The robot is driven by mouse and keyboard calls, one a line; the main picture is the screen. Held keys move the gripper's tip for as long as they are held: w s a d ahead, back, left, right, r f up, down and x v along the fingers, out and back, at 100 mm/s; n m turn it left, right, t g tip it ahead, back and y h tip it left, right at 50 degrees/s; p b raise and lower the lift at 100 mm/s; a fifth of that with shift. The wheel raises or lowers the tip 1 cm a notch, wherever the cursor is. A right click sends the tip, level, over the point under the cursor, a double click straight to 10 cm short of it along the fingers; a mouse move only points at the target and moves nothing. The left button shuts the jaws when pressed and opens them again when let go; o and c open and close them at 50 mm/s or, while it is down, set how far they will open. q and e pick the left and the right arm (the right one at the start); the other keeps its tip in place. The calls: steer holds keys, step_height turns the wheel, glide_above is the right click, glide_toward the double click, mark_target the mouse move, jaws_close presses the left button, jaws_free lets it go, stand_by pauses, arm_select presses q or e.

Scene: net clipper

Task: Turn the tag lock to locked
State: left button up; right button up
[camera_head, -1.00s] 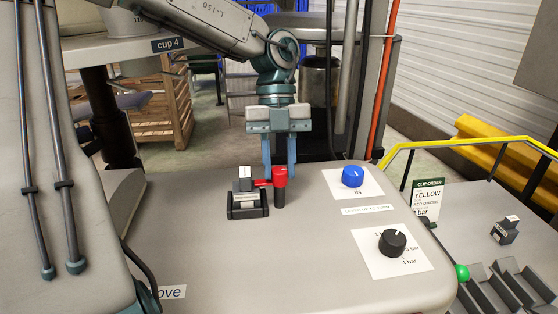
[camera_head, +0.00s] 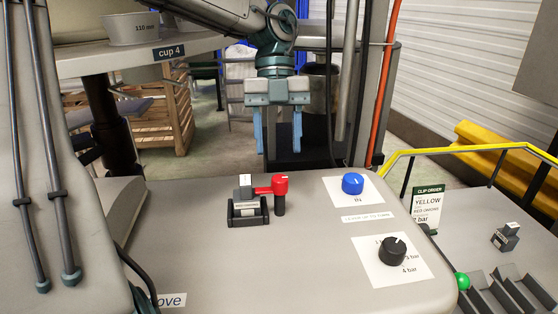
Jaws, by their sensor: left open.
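The tag lock stands on the grey machine top in the head view. It has a dark base holding a small label block (camera_head: 247,208) and a red lever (camera_head: 279,184) on a dark post. The red arm reaches left from the post to the grey block and appears to lie against it. My left gripper (camera_head: 278,148) is open and empty, fingers pointing down. It hangs above and behind the red lever, apart from it. My right gripper is not in view.
A blue knob (camera_head: 353,184) and a black pressure knob (camera_head: 392,250) sit to the right on white plates. A clip order card (camera_head: 427,205), a green ball (camera_head: 462,281) and a yellow rail (camera_head: 470,147) are farther right. The front of the machine top is clear.

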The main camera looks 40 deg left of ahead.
arm_select(q)
steer(key=shift+v, duration=2.35)
